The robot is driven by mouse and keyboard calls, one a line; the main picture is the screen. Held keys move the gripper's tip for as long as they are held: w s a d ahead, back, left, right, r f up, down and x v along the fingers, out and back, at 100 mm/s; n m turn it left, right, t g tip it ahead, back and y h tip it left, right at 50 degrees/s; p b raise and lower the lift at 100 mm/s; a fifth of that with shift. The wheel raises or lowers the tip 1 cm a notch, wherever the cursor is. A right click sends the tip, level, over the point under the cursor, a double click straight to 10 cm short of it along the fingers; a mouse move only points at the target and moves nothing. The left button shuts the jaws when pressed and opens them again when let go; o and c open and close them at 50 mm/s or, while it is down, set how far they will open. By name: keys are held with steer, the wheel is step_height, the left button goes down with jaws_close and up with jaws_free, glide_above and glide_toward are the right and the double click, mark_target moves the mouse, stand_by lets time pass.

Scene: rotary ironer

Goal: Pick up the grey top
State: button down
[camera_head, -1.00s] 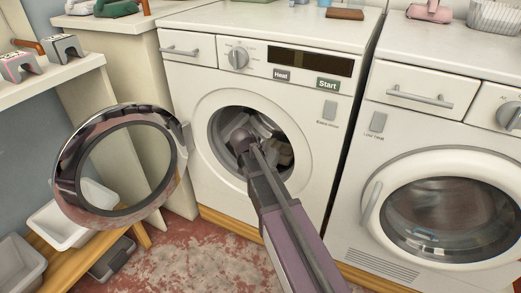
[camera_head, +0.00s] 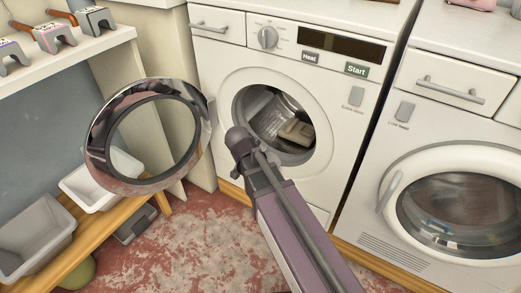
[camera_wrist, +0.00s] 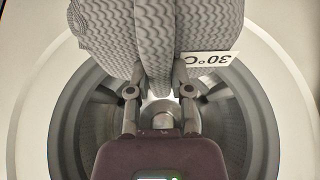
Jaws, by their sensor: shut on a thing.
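The grey top (camera_wrist: 115,38) is a folded, wavy-patterned cloth at the top of the wrist view. A white label (camera_wrist: 208,59) reading 30°C, upside down, sticks out at its right. My gripper (camera_wrist: 159,82) is shut on the grey top, with a finger on either side of it. Behind is the round drum opening, which in the head view is the open washing machine (camera_head: 330,110).
The round door (camera_head: 103,134) hangs open at the left. A second machine (camera_head: 470,205) with a closed door stands at the right. Bins (camera_head: 35,240) sit on a low wooden shelf at the left.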

steer(key=shift+s+a+r+g+y+p, duration=0.3)
steer(key=shift+s+a+g+p, duration=0.15)
steer(key=shift+s, duration=0.1)
steer(key=shift+s+a+r+g+y+p, duration=0.25)
steer(key=shift+s+a+g+p, duration=0.1)
steer(key=shift+s+p, duration=0.15)
